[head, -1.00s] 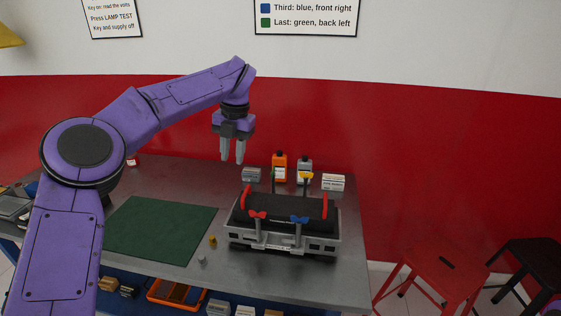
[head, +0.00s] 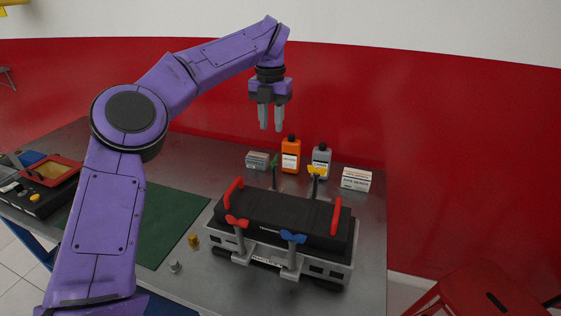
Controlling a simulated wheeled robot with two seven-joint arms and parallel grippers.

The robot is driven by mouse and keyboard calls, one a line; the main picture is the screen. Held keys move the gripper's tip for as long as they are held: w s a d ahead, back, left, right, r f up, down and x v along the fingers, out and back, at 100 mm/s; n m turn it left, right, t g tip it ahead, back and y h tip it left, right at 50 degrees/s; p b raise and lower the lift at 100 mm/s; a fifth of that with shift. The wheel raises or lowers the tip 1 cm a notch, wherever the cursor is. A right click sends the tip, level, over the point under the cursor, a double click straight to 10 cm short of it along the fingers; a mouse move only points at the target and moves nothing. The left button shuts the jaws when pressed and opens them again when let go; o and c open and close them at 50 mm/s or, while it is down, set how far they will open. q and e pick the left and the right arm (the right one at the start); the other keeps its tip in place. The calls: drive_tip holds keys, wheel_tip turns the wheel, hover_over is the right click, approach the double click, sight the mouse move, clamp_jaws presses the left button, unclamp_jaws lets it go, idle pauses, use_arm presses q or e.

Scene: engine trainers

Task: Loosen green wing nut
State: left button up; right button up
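The green wing nut (head: 274,161) sits on top of a post at the back left of the engine trainer (head: 280,222). The trainer has a black cover with red handles. A yellow wing nut (head: 316,170) is at the back right, a red one (head: 236,221) at the front left and a blue one (head: 293,237) at the front right. My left gripper (head: 270,130) hangs fingers down, above and apart from the green wing nut. Its two fingers are parted with nothing between them. My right gripper is not in view.
An orange bottle (head: 291,158), a grey bottle (head: 321,162) and small boxes (head: 356,179) stand behind the trainer. A green mat (head: 172,226) lies on the left, with a brass piece (head: 193,240) and a grey piece (head: 175,267) nearby. A red stool (head: 480,295) is at right.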

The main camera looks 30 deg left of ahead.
sight(273, 160)
use_arm(q)
wheel_tip(273, 160, down, 11)
drive_tip(key=shift+w+f+b, duration=0.1)
drive_tip(key=shift+w+b, duration=0.05)
drive_tip(key=shift+b, duration=0.2)
clamp_jaws()
